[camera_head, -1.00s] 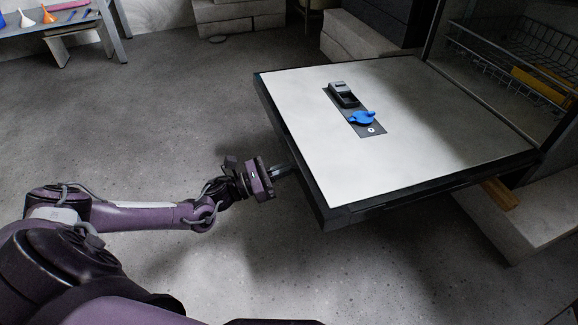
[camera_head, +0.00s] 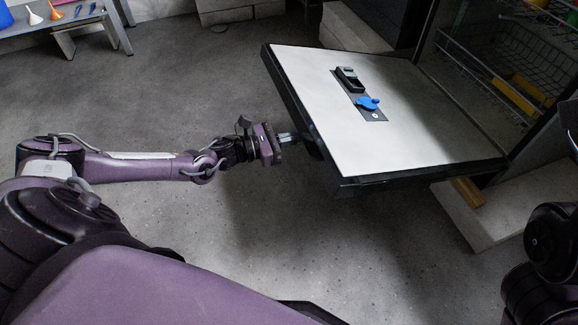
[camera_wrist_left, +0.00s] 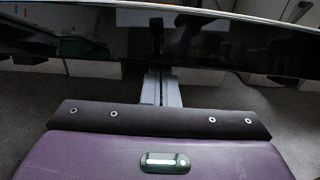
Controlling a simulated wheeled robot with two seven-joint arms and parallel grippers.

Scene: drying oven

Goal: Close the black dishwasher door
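The dishwasher door (camera_head: 375,142) hangs open and tilted, with its white inner face up and dark edges. A black dispenser (camera_head: 349,79) with a blue cap (camera_head: 367,103) is on that face. My left gripper (camera_head: 297,138) is at the door's near-left outer edge, its fingers pointing at it. In the left wrist view the two fingers (camera_wrist_left: 161,90) are together, with nothing seen between them. Their tips meet the dark, glossy door front (camera_wrist_left: 215,45); contact is hard to confirm. My right gripper is out of view; only dark parts of my right arm show at lower right.
The open dishwasher cavity with a wire rack (camera_head: 490,70) and a yellow piece (camera_head: 518,95) is at the right. A pale block (camera_head: 470,215) lies below the door. A bench (camera_head: 75,22) with small funnels stands at top left. The floor between is clear.

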